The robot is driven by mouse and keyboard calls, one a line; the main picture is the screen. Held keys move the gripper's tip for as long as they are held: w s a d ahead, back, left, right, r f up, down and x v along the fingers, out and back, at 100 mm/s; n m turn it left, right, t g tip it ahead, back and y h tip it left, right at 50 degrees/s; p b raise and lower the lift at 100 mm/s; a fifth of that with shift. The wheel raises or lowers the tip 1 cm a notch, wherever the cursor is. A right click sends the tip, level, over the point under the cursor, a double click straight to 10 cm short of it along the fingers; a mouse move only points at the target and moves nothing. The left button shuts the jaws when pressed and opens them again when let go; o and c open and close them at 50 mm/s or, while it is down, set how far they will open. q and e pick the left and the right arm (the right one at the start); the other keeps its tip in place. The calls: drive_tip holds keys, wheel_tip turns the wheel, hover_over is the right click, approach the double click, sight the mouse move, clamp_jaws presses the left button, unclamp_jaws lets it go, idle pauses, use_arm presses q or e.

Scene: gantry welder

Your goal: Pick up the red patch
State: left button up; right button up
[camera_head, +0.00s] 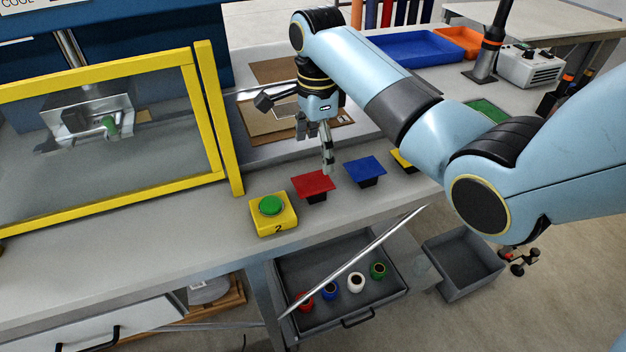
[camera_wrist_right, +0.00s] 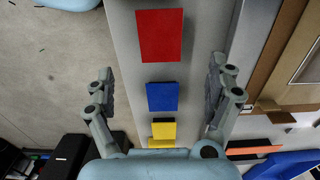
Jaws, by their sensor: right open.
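The red patch (camera_head: 312,185) is a flat square on a small dark stand on the grey bench, right of the yellow button box. In the right wrist view the red patch (camera_wrist_right: 160,36) lies at the top, beyond the fingertips. My right gripper (camera_head: 327,166) points down just above and behind the patch's right back edge. In the wrist view my right gripper (camera_wrist_right: 162,84) has its fingers wide apart with nothing between them, and the blue patch shows below. I see no left gripper.
A blue patch (camera_head: 364,171) and a partly hidden yellow patch (camera_head: 402,159) stand to the right. The yellow box with a green button (camera_head: 272,213) and a yellow-framed guard (camera_head: 232,185) are at left. An open drawer (camera_head: 388,293) with small coloured rings juts out below.

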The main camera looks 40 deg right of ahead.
sight(318, 181)
drive_tip(key=f, duration=0.7)
drive_tip(key=shift+d+f+p, duration=0.2)
drive_tip(key=shift+p, duration=0.2)
drive_tip(key=shift+f, duration=0.25)
drive_tip(key=c, duration=1)
